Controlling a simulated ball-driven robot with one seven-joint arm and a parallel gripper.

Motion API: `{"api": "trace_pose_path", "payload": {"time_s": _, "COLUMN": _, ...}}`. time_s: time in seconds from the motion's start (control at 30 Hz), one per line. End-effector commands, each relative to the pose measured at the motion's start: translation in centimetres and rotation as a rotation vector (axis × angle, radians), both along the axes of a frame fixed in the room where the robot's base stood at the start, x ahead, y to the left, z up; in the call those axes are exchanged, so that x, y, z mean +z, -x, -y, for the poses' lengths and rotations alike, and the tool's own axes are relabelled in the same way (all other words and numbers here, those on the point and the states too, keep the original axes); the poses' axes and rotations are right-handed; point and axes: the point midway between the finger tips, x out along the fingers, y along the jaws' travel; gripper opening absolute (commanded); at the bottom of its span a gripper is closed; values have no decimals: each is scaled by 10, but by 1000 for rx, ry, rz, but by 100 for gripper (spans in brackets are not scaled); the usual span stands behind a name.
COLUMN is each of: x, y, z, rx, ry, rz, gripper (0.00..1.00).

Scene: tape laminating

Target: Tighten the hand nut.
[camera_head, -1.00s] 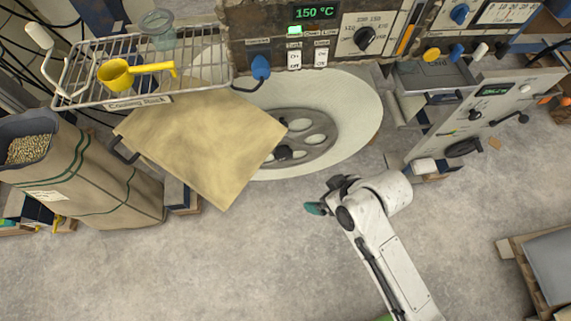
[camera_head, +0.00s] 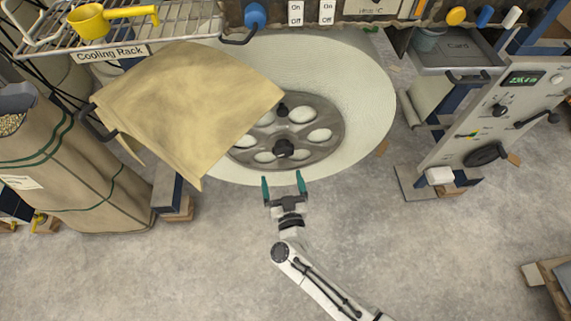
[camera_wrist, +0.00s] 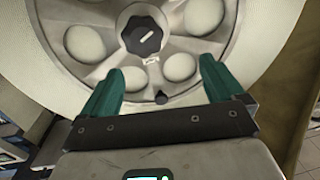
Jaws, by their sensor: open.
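The hand nut is a black lobed knob (camera_head: 284,148) on the grey holed hub (camera_head: 325,148) of a large pale roll (camera_head: 365,105). In the wrist view the hand nut (camera_wrist: 143,35) sits on the hub above and between the fingers, with a white line on its face. My gripper (camera_head: 284,185) is open and empty, with teal fingers pointing at the hub. It is just below the nut in the head view and apart from it. A second black knob (camera_head: 282,110) shows higher on the hub.
A tan sheet (camera_head: 185,105) hangs over the roll's left part. A cooling rack (camera_head: 150,30) with a yellow scoop (camera_head: 90,20) is at upper left. A full sack (camera_head: 80,180) stands at left, and a control panel (camera_head: 480,130) at right. The floor in front is clear.

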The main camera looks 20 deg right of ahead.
Motion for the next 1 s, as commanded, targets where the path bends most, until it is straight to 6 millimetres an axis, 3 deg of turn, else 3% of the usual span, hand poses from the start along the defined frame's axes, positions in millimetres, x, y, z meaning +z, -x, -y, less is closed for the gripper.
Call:
{"api": "trace_pose_path", "payload": {"time_s": 0.1, "x": -16, "y": 5, "z": 8, "rx": -78, "ry": 18, "rz": -7, "gripper": 95}}
{"api": "trace_pose_path", "payload": {"time_s": 0.27, "x": -19, "y": 2, "z": 13, "rx": -111, "ry": 24, "rz": -8, "gripper": 95}}
{"api": "trace_pose_path", "payload": {"time_s": 0.7, "x": -20, "y": -67, "z": 35, "rx": -110, "ry": 22, "rz": -5, "gripper": 95}}
{"api": "trace_pose_path", "payload": {"time_s": 1.0, "x": -18, "y": -94, "z": 44, "rx": -108, "ry": 22, "rz": -7, "gripper": 95}}
